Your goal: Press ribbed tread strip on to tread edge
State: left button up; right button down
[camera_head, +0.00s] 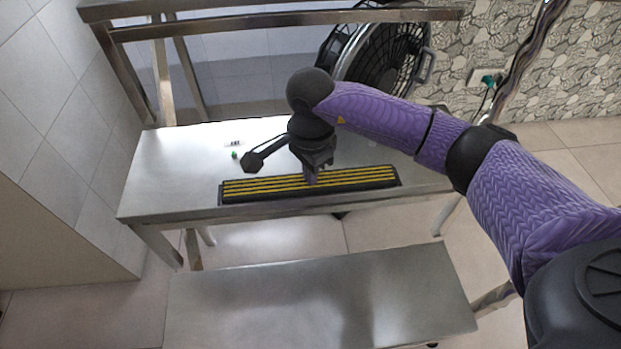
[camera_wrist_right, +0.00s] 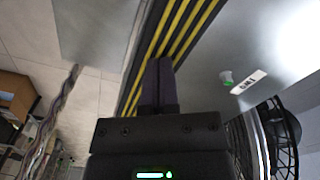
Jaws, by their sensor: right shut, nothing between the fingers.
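The ribbed tread strip (camera_head: 260,189), black with yellow ribs, lies along the front edge of the upper metal tread (camera_head: 165,180) in the head view. It also shows in the right wrist view (camera_wrist_right: 181,30), running diagonally past the fingers. My right gripper (camera_head: 311,180) points down at the strip a little right of its middle, shut and empty. Its fingertips (camera_wrist_right: 158,62) appear at or just above the ribs; I cannot tell whether they touch. The gripper hides a small part of the strip. My left gripper is in neither view.
A small green item (camera_head: 235,155) and a white label (camera_head: 235,143) lie on the upper tread behind the strip. A lower metal tread (camera_head: 310,300) is in front and bare. A large black fan (camera_head: 375,60) and metal rails (camera_head: 285,18) stand behind.

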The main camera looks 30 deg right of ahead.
dwell(0.5)
notch_tip(320, 180, up, 7)
jog(key=p, duration=0.5)
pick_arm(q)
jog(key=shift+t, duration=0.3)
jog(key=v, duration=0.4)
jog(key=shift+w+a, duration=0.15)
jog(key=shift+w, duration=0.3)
